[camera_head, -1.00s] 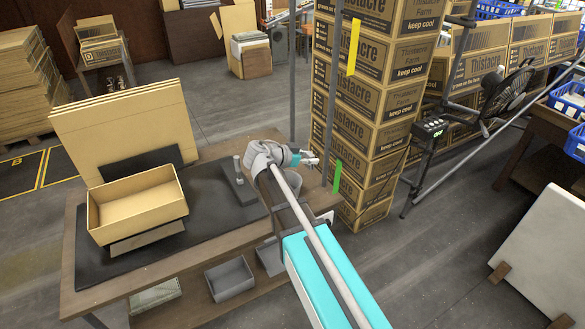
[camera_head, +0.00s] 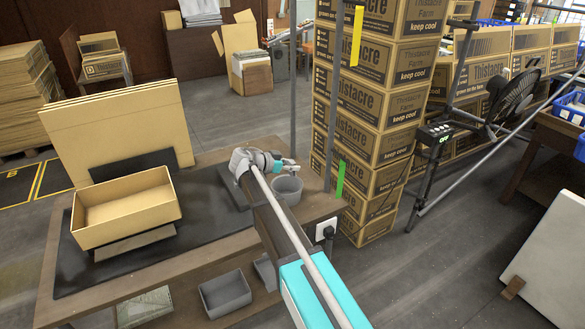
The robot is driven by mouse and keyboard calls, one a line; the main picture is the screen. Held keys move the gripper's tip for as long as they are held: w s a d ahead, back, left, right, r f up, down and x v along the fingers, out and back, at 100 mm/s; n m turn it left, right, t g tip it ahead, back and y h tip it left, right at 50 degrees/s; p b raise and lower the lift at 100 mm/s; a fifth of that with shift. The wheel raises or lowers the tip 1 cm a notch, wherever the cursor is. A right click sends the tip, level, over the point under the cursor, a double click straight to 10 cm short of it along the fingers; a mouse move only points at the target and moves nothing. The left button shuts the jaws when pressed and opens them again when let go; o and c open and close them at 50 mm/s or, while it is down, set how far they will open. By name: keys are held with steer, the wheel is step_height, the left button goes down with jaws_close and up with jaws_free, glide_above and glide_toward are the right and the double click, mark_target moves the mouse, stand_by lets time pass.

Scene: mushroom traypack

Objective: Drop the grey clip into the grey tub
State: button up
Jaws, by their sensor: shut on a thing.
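The grey tub (camera_head: 289,192) is a small round open container on the right part of the wooden workbench. My gripper (camera_head: 292,166) is at the tub's far rim in the picture, and I cannot tell how high above it. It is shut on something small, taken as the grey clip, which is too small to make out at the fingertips. My arm crosses in front of the tub's left side.
An open cardboard box (camera_head: 125,212) sits on the dark mat (camera_head: 75,265) at the bench's left. Flat cardboard sheets (camera_head: 110,128) lean behind it. A tall stack of Thistacre cartons (camera_head: 362,130) stands close beyond the bench's right end. Grey bins (camera_head: 226,292) are underneath.

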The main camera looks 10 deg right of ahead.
steer(key=shift+f, duration=0.15)
steer(key=shift+f+b, duration=2.85)
steer(key=shift+b, duration=0.15)
steer(key=o, duration=0.9)
steer(key=shift+r, duration=0.15)
